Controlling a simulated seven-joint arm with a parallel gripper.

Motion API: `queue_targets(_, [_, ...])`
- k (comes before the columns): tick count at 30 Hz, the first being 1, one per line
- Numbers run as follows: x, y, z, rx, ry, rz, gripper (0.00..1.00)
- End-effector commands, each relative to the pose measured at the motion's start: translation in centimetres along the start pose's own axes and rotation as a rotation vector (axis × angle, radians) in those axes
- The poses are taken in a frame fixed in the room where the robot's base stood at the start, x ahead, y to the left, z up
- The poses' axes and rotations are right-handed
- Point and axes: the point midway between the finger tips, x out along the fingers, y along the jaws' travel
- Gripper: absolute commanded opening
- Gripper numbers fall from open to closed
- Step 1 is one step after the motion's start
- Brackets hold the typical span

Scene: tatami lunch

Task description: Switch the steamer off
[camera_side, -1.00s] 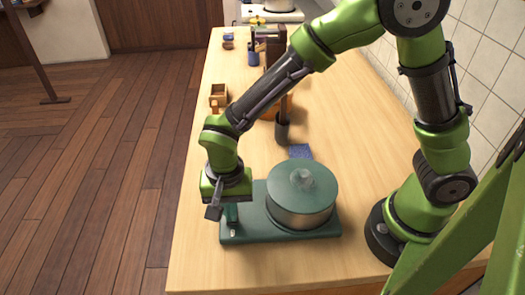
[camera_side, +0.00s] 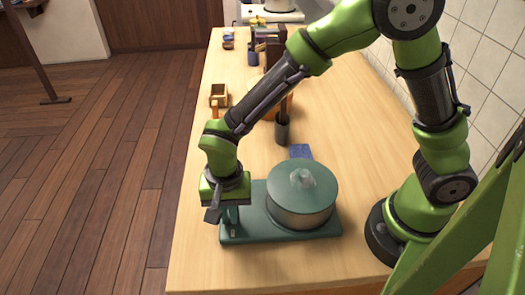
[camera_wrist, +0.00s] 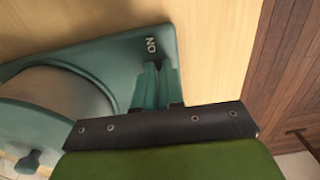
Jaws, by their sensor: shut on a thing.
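The green steamer stands near the front of the wooden table, with its flat base (camera_side: 275,235) and round lidded pot (camera_side: 300,207) in the side view. In the wrist view its base (camera_wrist: 100,52) carries a white ON mark (camera_wrist: 151,46), and part of the pot (camera_wrist: 58,95) shows. My gripper (camera_side: 231,222) points down over the left end of the base. In the wrist view my gripper (camera_wrist: 158,70) has its fingertips close together beside the ON mark, shut on a small dark part there, apparently the switch. The fingers hide most of it, so its position cannot be told.
A blue cloth or pad (camera_side: 300,152) lies behind the pot. A dark cup with utensils (camera_side: 282,131) and a small wooden box (camera_side: 218,96) stand farther back. The table's left edge is close to my gripper. Bare tabletop lies in front of the steamer.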

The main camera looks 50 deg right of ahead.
Motion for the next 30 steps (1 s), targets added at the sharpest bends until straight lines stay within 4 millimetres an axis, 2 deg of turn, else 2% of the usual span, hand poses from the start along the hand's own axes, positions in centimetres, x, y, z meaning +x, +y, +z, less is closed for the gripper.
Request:
queue_targets(1, [0.8,0.6,-0.5,-0.006,0.003,0.021,0.00])
queue_targets(7, [0.5,0.7,-1.7,-0.003,0.008,0.022,0.00])
queue_targets(19, [0.0,0.7,-1.8,0.000,0.009,0.020,0.00])
queue_targets(23, [-1.9,0.4,-1.4,-0.002,0.003,0.013,0.00])
queue_targets(30, [-7.6,0.1,-0.9,-0.007,-0.004,0.006,0.00])
